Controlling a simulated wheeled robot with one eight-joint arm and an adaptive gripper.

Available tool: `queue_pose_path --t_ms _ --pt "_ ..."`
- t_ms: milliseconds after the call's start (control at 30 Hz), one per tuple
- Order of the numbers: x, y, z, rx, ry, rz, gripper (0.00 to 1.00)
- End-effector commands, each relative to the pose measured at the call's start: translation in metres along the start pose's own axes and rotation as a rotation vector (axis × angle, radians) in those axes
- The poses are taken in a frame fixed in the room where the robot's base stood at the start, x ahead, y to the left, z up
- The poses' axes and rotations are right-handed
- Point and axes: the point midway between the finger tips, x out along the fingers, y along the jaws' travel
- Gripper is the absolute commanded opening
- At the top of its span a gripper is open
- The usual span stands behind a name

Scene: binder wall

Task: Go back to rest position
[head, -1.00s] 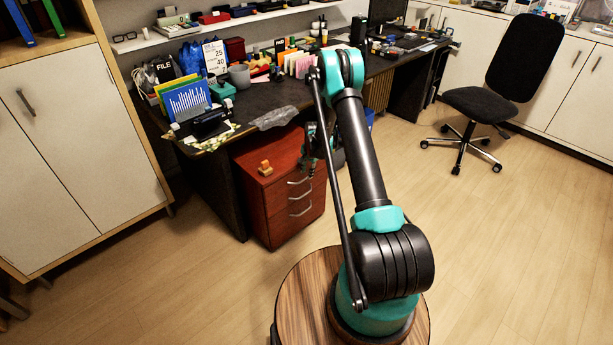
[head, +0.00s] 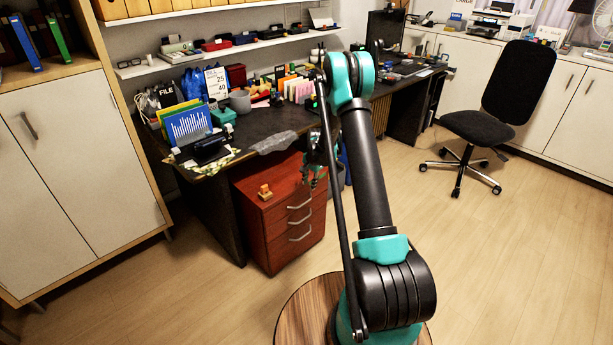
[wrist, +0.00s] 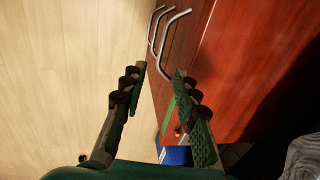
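My gripper (wrist: 155,90) is open in the wrist view, its two fingers well apart with nothing between them. Past the fingertips are the front and handles of the red drawer cabinet (wrist: 225,60), and pale floor lies to the left. In the head view my gripper (head: 318,168) is small and partly hidden behind my arm, near the right side of the red cabinet (head: 285,222). My arm stands raised and bent on its round wooden-topped base.
The dark desk (head: 255,128) carries folders, a calendar and stationery. A black office chair (head: 490,110) stands right. A tall cabinet (head: 75,180) is at left. The floor on the right (head: 520,240) is clear.

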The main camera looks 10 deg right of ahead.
Motion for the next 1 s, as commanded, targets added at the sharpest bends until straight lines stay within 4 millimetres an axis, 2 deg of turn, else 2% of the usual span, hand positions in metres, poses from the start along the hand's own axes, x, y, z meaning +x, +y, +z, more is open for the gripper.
queue_pose_path --t_ms 167,267,567,800,1000 --pt "-0.004 0.001 0.001 -0.006 0.001 -0.001 0.30" --pt "-0.020 0.005 0.004 -0.029 0.007 -0.004 0.30" --pt "-0.113 0.041 0.032 -0.196 0.049 -0.022 0.30" --pt "-0.178 0.084 0.063 -0.342 0.088 -0.031 0.30" --pt "-0.220 0.128 0.094 -0.463 0.121 -0.035 0.30"
